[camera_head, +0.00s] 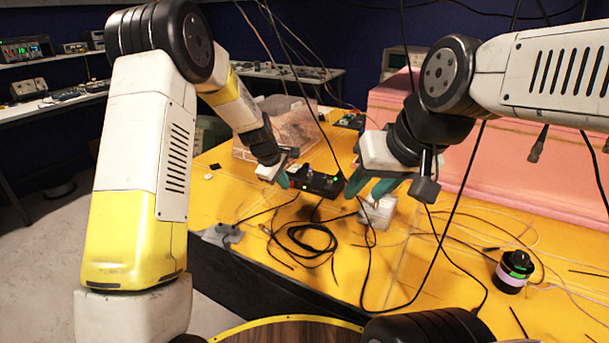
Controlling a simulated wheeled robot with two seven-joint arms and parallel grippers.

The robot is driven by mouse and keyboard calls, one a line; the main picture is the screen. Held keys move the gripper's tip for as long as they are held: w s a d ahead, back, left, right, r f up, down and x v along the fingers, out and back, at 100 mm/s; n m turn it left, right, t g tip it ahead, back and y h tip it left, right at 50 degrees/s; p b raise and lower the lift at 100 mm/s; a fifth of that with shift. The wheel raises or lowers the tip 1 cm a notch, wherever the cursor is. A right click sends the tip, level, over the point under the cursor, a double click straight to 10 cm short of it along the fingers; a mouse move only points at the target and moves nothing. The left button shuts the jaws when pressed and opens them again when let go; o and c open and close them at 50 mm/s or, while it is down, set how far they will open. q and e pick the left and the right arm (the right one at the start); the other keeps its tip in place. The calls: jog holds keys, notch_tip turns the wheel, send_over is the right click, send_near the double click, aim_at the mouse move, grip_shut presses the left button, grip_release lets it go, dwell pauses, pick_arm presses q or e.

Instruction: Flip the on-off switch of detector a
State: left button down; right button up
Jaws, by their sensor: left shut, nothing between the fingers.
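A small black box with green lights (318,182) lies on the yellow tabletop (290,215). It looks like the detector, but I can read no label and cannot make out its switch. My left gripper (283,181) is shut, with its teal fingertips at the left end of the black box. I cannot tell whether they touch it. My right gripper (367,190) hangs to the right of the black box, above a small pale box (379,210). Its teal fingers are apart and nothing shows between them.
A clear plastic bin (285,128) stands behind my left gripper. Pink foam blocks (490,165) wall the back right. Loose black cables (310,240) cover the table's front, and thin cables hang overhead. A round black device with green and purple bands (514,270) stands at right.

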pick_arm(q)
jog(key=shift+w+d+f, duration=0.15)
jog(key=shift+w+f, duration=0.05)
jog(key=shift+f, duration=0.35)
jog(key=shift+w+d, duration=0.35)
jog(key=shift+w, duration=0.15)
jog(key=shift+s+a+r, duration=0.45)
jog(key=shift+s+r, duration=0.15)
jog(key=shift+s, duration=0.05)
jog(key=shift+s+a+r, duration=0.4)
jog(key=shift+s+r, duration=0.2)
jog(key=s+a+r+m, duration=0.2)
jog(key=s+a+r, duration=0.2)
jog(key=s+r, duration=0.35)
jog(key=s+a+r+m, duration=0.2)
jog(key=s+a+r, duration=0.1)
jog(key=s+r, duration=0.5)
jog(key=s+a+r+m, duration=0.2)
jog(key=s+a+m, duration=0.1)
jog(key=s, duration=0.7)
jog(key=s+a+r+m+t+y, duration=0.1)
jog(key=s+a+r+m, duration=0.1)
jog(key=s, duration=0.7)
jog(key=a+m, duration=0.1)
jog(key=m, duration=0.1)
jog(key=shift+s+a+m+t, duration=0.3)
jog(key=shift+s+m, duration=0.1)
